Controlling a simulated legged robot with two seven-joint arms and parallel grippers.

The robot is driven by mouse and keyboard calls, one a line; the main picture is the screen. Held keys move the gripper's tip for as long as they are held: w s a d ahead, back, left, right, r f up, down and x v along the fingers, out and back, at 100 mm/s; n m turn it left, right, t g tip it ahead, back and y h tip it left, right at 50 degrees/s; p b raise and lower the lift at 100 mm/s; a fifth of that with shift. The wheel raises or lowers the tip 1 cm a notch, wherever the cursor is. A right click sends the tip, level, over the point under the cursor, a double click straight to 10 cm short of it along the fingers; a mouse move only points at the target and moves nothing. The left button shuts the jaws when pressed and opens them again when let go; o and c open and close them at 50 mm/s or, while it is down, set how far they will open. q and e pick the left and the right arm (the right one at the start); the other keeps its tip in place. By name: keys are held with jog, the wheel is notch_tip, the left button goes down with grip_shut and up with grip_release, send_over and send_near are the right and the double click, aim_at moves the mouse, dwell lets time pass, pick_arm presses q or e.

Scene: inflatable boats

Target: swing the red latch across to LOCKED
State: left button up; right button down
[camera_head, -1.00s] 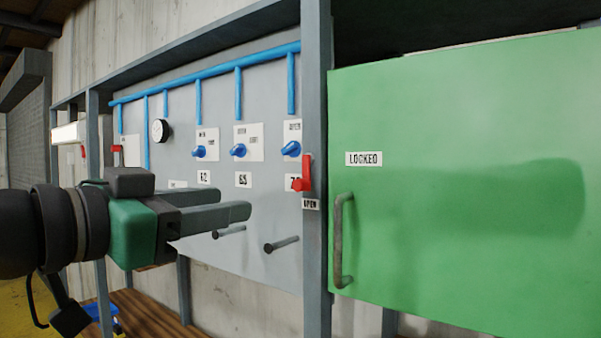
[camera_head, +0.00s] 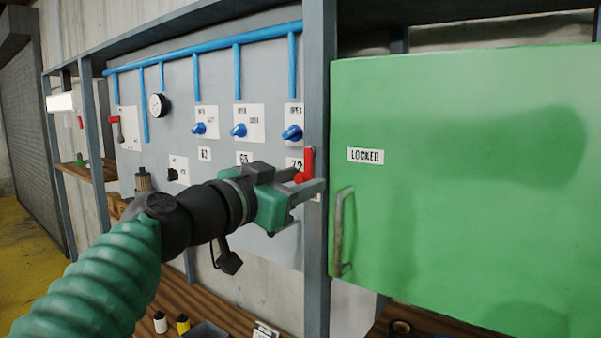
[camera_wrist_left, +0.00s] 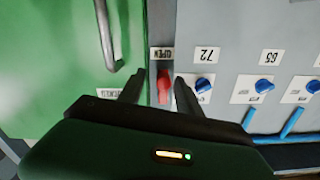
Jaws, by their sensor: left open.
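The red latch (camera_head: 308,162) is on the grey post just left of the green door (camera_head: 460,240). It points upward in the head view, and its lower end is partly behind my gripper. My left gripper (camera_head: 312,183) is open at the lower part of the latch. In the left wrist view the red latch (camera_wrist_left: 164,86) lies between the two spread fingers (camera_wrist_left: 152,90), with gaps on both sides. The OPEN label (camera_wrist_left: 162,54) is on the post near the latch. The LOCKED label (camera_head: 365,155) is on the green door, right of the latch. My right gripper is not in view.
The door handle (camera_head: 340,230) stands out right of my gripper. Blue valve knobs (camera_head: 239,130) and blue pipes (camera_head: 200,50) are on the grey panel to the left. A wooden shelf (camera_head: 215,308) with small items lies below.

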pick_arm(q)
jog(key=shift+a, duration=0.9)
jog(key=c, duration=0.5)
jog(key=shift+s+d, duration=0.1)
jog(key=shift+d, duration=0.05)
jog(key=shift+c, duration=1)
jog(key=shift+s+d, duration=0.15)
jog(key=shift+d, duration=0.25)
grip_shut()
jog(key=shift+a, duration=0.1)
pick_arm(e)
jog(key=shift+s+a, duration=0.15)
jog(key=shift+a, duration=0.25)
pick_arm(q)
jog(key=shift+a, duration=0.1)
